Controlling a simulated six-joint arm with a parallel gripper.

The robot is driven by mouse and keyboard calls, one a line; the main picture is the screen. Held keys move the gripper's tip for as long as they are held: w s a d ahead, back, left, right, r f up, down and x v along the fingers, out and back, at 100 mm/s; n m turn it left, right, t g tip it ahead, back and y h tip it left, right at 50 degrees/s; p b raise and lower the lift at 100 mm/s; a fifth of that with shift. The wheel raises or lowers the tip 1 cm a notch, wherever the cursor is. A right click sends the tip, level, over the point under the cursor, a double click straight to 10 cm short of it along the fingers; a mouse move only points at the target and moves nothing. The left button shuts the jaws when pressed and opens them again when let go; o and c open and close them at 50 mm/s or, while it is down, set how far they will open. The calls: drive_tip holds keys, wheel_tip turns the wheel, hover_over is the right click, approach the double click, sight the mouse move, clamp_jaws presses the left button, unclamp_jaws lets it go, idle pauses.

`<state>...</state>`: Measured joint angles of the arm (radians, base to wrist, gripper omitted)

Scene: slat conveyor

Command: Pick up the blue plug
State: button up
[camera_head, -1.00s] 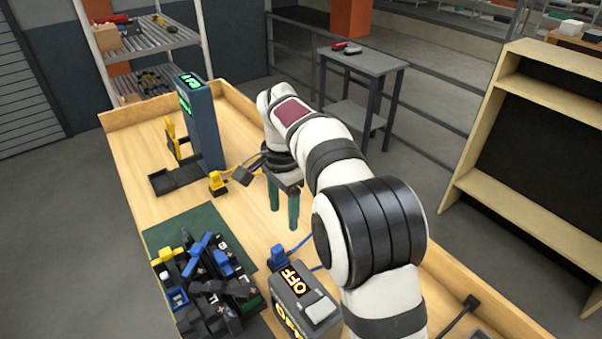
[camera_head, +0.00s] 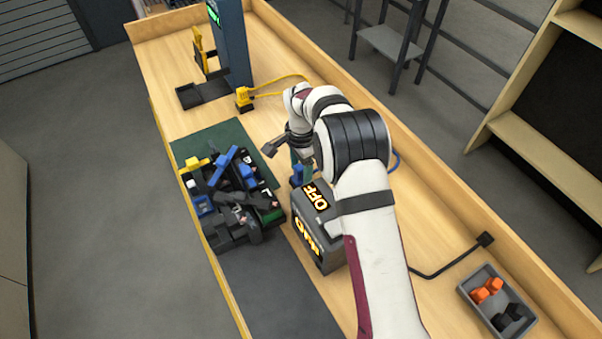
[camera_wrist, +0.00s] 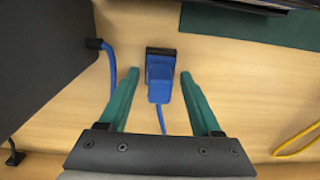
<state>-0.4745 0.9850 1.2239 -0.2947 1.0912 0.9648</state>
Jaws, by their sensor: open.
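The blue plug (camera_wrist: 160,80) lies on the wooden bench in the wrist view, with a black end at its top and a blue cable running down from it. In the head view the plug (camera_head: 297,175) is partly hidden beside my arm, next to the grey box with the OFF display. My gripper (camera_wrist: 157,75) is open, its green fingers on either side of the plug, with bare wood showing between each finger and the plug. In the head view its fingers are mostly hidden by the arm.
The grey box (camera_head: 318,220) with lit displays stands close to the gripper. A grey tray (camera_head: 468,291) holds orange and black pieces.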

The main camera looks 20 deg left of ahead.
sight(301, 166)
clamp_jaws()
drive_tip(key=shift+r, duration=0.2)
drive_tip(key=shift+r, duration=0.35)
wheel_tip(301, 166, up, 3)
drive_tip(key=shift+f, duration=0.1)
drive_tip(key=d+r, duration=0.9)
drive_tip(key=d, duration=0.2)
drive_tip(key=shift+s+d, duration=0.35)
drive_tip(key=shift+s, duration=0.05)
